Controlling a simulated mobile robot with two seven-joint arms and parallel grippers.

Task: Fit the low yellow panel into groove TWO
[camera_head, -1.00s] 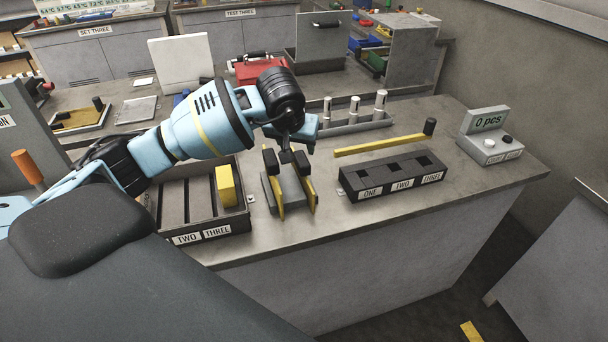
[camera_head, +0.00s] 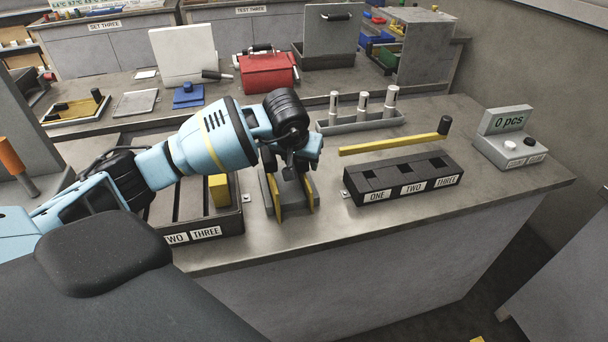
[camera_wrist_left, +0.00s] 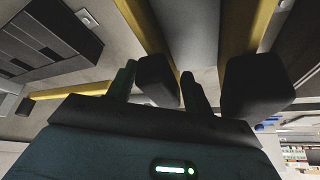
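My left gripper (camera_head: 288,165) is above a grey stand (camera_head: 288,191) with a yellow panel on each side, a left one (camera_head: 273,200) and a right one (camera_head: 309,194). In the left wrist view the gripper (camera_wrist_left: 207,85) has its dark fingers apart, with grey surface between them and yellow strips beyond. I cannot tell whether the fingers touch a panel. The slotted tray (camera_head: 242,220) is left of the stand, with labels TWO and THREE showing. A yellow piece (camera_head: 219,191) stands in it near THREE. My left arm hides much of the tray. My right gripper is not in view.
A black block (camera_head: 352,188) with square holes, labelled ONE, TWO, THREE, sits right of the stand. A yellow bar (camera_head: 385,145) with a black end lies behind it. A rack of cylinders (camera_head: 328,126), a red box (camera_head: 268,76) and a counter box (camera_head: 497,150) stand around.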

